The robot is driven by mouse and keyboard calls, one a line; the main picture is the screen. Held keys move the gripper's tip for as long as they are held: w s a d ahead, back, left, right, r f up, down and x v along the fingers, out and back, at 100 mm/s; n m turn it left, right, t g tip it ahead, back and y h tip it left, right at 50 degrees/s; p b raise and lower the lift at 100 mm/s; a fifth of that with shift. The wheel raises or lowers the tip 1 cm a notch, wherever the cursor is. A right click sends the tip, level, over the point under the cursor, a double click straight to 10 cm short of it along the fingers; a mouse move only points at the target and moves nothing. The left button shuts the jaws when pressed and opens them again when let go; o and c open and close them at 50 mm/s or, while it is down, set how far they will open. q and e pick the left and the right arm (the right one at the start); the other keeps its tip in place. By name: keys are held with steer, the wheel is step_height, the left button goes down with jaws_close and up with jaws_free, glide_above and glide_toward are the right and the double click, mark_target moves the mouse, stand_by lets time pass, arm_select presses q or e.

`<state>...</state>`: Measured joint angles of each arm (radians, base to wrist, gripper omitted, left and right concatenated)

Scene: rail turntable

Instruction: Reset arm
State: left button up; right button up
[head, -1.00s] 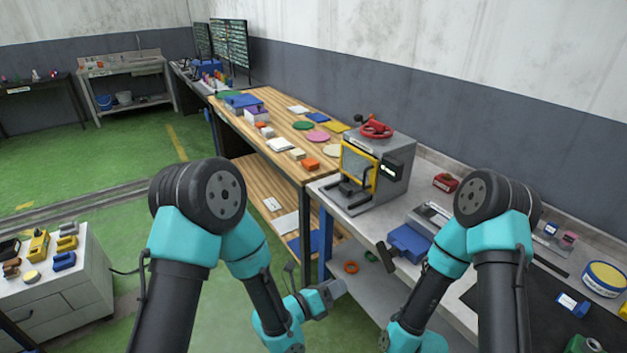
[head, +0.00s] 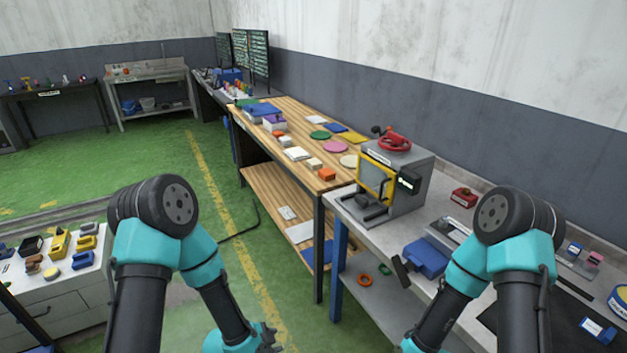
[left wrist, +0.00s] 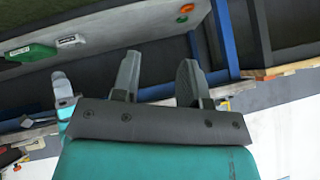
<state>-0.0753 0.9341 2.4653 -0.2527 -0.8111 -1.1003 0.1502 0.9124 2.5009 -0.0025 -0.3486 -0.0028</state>
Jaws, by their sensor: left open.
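My left arm comes down from the left in the head view, and its wrist and part of the left gripper (head: 268,338) show at the bottom edge. In the left wrist view, the left gripper (left wrist: 158,80) has its two grey fingers apart with nothing between them. My right arm comes in on the right in the head view, over the front of the grey bench (head: 375,262). Its gripper is cut off below the frame. A grey and teal piece shows at the left of the left wrist view; I cannot tell what part it is.
A grey machine with a red handwheel (head: 393,180) and a blue block (head: 427,258) stand on the grey bench. A wooden bench (head: 275,145) with coloured discs and blocks adjoins it. A white cabinet (head: 70,300) stands at left. Green floor is open between.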

arm_select(q)
steer(key=s+a+f+n+g+y, duration=0.2)
steer(key=s+a+f+n+g, duration=0.3)
steer(key=s+a+n, duration=0.5)
steer(key=s+n, duration=0.2)
steer(key=n, duration=0.4)
steer(key=shift+a+f+n, duration=0.15)
steer(key=shift+a+n, duration=0.25)
